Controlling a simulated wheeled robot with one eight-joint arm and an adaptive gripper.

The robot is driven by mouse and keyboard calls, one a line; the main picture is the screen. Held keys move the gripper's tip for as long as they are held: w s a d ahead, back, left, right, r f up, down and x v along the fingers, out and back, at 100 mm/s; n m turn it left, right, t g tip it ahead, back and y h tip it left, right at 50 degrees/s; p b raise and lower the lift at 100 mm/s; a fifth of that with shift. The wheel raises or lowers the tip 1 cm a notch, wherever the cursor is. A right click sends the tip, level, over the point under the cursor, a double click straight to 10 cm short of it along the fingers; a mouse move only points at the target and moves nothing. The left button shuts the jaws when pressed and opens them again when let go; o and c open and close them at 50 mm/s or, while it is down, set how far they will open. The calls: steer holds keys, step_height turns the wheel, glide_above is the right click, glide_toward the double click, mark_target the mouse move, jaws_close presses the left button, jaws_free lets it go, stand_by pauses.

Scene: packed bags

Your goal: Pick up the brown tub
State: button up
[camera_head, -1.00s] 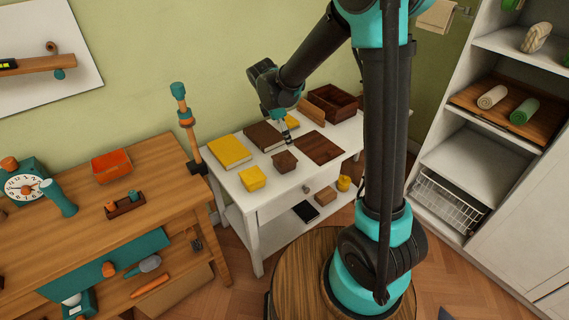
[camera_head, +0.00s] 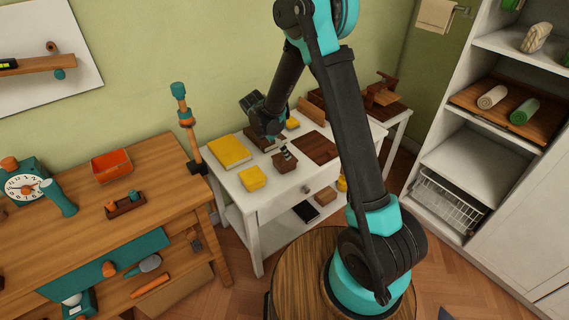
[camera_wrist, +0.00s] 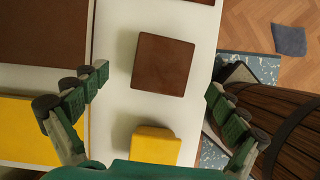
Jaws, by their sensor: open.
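The brown tub (camera_head: 285,162) is a small, dark brown, square-sided piece on the white table, near its front edge. In the wrist view the brown tub (camera_wrist: 162,64) shows as a flat square from above, between and slightly beyond my fingertips. My gripper (camera_wrist: 156,80) is open and empty, with one green finger on each side of the tub's line. In the head view my gripper (camera_head: 284,150) is just above and behind the tub. I cannot tell whether a finger touches it.
A yellow tub (camera_head: 253,178) stands close to the brown tub on its left; it also shows nearer in the wrist view (camera_wrist: 155,146). A yellow book (camera_head: 230,152) and a dark brown book (camera_head: 262,140) lie behind. A dark wooden board (camera_head: 315,148) lies to the right.

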mark_target(285, 163)
steer(key=shift+s+x, duration=0.15)
steer(key=shift+x, duration=1.5)
steer(key=shift+s+x, duration=0.1)
steer(key=shift+x, duration=1.6)
steer(key=c, duration=1.3)
steer(key=shift+c, duration=0.2)
